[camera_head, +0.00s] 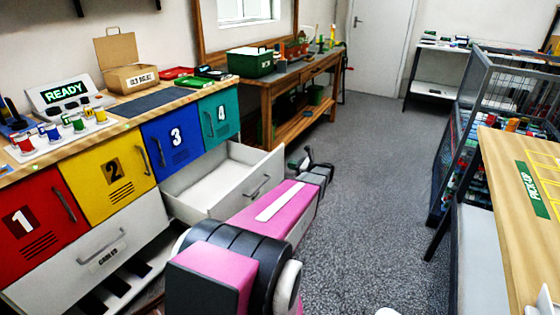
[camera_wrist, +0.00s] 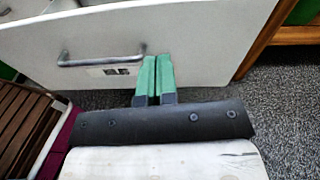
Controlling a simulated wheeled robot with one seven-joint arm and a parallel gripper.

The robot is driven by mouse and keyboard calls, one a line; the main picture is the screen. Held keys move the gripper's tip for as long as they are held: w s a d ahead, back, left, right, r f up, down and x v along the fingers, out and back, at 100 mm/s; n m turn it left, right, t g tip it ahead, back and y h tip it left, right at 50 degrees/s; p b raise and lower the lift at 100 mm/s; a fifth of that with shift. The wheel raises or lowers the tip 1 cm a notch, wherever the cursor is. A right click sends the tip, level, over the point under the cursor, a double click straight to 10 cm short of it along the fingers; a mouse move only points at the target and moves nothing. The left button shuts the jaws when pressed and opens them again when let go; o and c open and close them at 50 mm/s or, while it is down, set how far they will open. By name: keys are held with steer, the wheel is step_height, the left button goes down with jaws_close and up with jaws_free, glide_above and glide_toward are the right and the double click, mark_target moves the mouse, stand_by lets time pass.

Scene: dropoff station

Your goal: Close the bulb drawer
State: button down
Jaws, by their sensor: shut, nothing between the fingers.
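The bulb drawer (camera_head: 215,190) is a white drawer pulled out from under the blue and teal doors; its inside looks empty. Its front with a metal handle faces my gripper. In the wrist view the drawer front (camera_wrist: 205,45) fills the upper part, with the handle (camera_wrist: 98,60) left of centre and a small blurred label below it. My gripper (camera_wrist: 156,60) has its two green fingers together, with nothing between them. The fingertips are at the drawer front, just right of the handle; I cannot tell whether they touch it. In the head view my gripper (camera_head: 308,160) is beside the front's right end.
A closed white drawer labelled cables (camera_head: 100,245) sits left of the open one. Numbered red, yellow, blue and teal doors are above. A wooden workbench (camera_head: 300,75) stands behind. A pick-up table (camera_head: 515,215) is at the right. The grey floor (camera_head: 385,170) between is clear.

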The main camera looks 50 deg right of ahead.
mark_target(270, 157)
steer(key=shift+m+t+h, duration=0.3)
steer(key=shift+m+t, duration=0.4)
steer(key=shift+t, duration=0.1)
steer(key=x, duration=0.7)
steer(key=d+x, duration=0.1)
steer(key=x, duration=0.3)
steer(key=shift+w+f, duration=0.1)
steer(key=shift+f, duration=0.1)
steer(key=x, duration=2.6)
steer(key=shift+w, duration=0.4)
steer(key=shift+a+f, duration=0.1)
steer(key=shift+a, duration=0.05)
